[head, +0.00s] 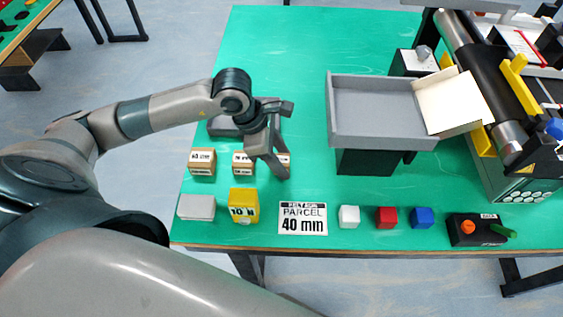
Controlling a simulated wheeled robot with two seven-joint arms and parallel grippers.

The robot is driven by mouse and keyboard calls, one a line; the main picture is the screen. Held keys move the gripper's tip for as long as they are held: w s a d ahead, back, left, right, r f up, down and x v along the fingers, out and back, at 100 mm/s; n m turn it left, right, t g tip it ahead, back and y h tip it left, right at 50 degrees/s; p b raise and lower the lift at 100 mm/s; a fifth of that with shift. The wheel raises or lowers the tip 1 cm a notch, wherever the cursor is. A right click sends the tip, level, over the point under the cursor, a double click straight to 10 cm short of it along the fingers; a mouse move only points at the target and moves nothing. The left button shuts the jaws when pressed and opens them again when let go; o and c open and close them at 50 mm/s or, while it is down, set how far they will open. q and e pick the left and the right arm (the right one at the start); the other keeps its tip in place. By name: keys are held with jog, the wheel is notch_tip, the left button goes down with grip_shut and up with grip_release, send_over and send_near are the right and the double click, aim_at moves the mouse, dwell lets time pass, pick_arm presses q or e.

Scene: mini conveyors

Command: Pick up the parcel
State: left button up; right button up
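Small brown parcels with white label bands stand in a row at the table's left. The left parcel (202,162) is in full view, with a "mm" label. The middle parcel (242,163) stands close to my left gripper. A third labelled patch (285,159) shows just behind the fingers, mostly hidden. My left gripper (277,172) points down over the right end of this row. Its fingers overlap in this view, so I cannot tell whether they are open or touch a parcel. My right gripper is not in view.
In front are a grey block (197,207), a yellow block (243,206), white (349,216), red (386,217) and blue (422,217) cubes, and a control box (478,230). A grey tray (375,139) and conveyor (482,85) occupy the right. Green table (290,55) is clear behind.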

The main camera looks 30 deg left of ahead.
pick_arm(q)
jog(key=c, duration=0.7)
